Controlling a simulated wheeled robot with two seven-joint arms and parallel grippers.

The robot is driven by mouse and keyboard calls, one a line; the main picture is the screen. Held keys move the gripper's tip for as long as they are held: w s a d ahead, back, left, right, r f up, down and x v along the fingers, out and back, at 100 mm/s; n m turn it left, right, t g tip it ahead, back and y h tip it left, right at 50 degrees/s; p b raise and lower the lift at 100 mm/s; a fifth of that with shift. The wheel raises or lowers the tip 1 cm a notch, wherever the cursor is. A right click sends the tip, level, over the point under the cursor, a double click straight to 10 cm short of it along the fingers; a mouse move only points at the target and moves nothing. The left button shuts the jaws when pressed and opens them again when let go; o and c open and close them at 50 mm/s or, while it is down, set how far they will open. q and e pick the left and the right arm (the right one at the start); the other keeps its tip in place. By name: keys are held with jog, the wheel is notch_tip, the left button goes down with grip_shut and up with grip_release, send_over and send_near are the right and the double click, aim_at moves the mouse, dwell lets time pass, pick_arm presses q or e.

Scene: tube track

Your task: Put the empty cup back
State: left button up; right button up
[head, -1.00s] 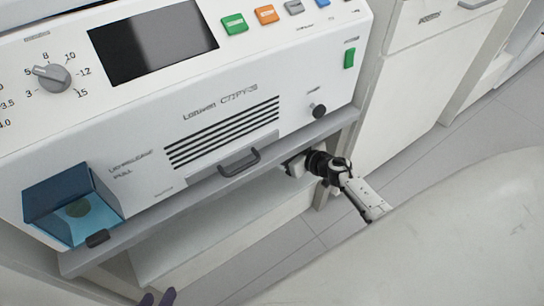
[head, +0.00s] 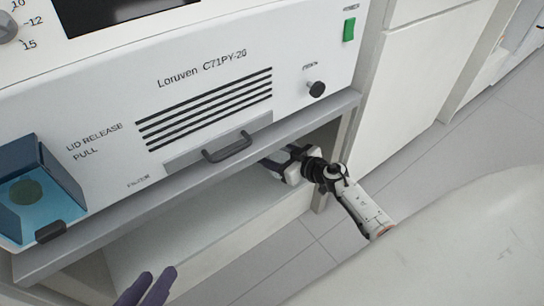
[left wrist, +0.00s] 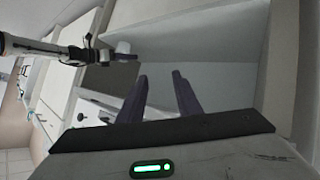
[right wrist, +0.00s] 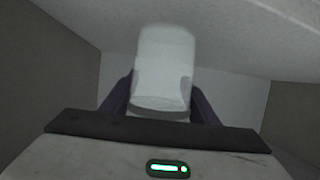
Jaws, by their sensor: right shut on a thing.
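The cup (right wrist: 163,70) is a whitish, cloudy cylinder in the right wrist view. It stands between the two dark fingers of my right gripper (right wrist: 160,105), which is shut on it. Whether the cup holds anything cannot be told. In the head view my right arm reaches under the bench top, into the open space below the machine; the cup does not show clearly there. My left gripper (head: 147,287) has purple fingers and is low in the head view, in front of the lower shelf. In the left wrist view its fingers (left wrist: 160,97) are apart with nothing between them.
The white machine (head: 110,120) stands on a grey bench top (head: 180,208), with a blue tray (head: 40,200) at its left front. A pale shelf (head: 215,235) lies underneath. Grey walls and a ceiling close in around the cup. White cabinets (head: 395,120) stand to the right.

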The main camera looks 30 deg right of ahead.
jog(key=o, duration=1)
jog(key=shift+f, duration=0.1)
jog(key=shift+r, duration=0.2)
jog(key=shift+s+d+r+p, duration=0.15)
jog(key=shift+s+r+p, duration=0.15)
jog(key=shift+s+p, duration=0.35)
pick_arm(q)
jog(key=a+f+y+p, duration=0.1)
jog(key=a+f+g+y+p, duration=0.1)
jog(key=f+p, duration=0.1)
jog(key=s+a+f+g+p, duration=0.1)
jog(key=shift+a+f+y+p, duration=0.15)
jog(key=shift+f+y+p, duration=0.15)
jog(key=shift+y+p, duration=0.1)
pick_arm(e)
jog(key=v, duration=1)
jog(key=shift+s, duration=0.3)
